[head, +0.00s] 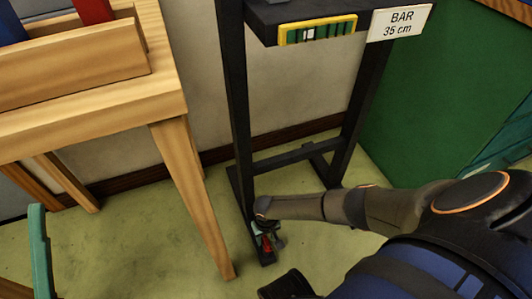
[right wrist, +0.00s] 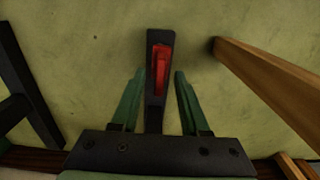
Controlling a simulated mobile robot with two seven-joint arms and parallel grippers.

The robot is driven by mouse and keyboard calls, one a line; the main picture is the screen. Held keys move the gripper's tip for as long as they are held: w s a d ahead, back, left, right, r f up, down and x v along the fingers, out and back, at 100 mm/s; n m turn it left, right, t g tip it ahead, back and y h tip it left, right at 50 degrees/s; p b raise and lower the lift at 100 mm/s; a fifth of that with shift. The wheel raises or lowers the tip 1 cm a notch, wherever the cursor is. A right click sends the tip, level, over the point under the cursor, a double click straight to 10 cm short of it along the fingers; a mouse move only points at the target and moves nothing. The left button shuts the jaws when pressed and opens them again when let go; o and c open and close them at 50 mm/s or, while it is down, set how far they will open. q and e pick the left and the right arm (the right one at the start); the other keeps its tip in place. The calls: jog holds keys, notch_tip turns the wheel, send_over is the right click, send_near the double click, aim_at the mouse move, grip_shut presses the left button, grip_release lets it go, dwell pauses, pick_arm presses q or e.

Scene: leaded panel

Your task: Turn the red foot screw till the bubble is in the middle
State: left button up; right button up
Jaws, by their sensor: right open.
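The red foot screw (head: 266,243) is low on the foot of a dark stand, near the floor. In the right wrist view the red screw (right wrist: 160,70) shows as a red bar on the dark foot. My right gripper (head: 262,232) is at the screw, coming from above. Its green fingers (right wrist: 159,75) are open, one on each side of the red bar, with gaps between; contact is not visible. My left gripper is not seen.
A wooden bench (head: 90,115) stands left, and its leg (head: 190,190) comes down close to the stand. A sign (head: 400,22) reads "BAR 35 cm". A green cabinet (head: 435,100) is at the right. A teal upright (head: 40,250) stands at lower left. Green floor lies between.

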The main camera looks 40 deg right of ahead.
jog(key=shift+f, duration=0.15)
grip_shut()
dwell(0.4)
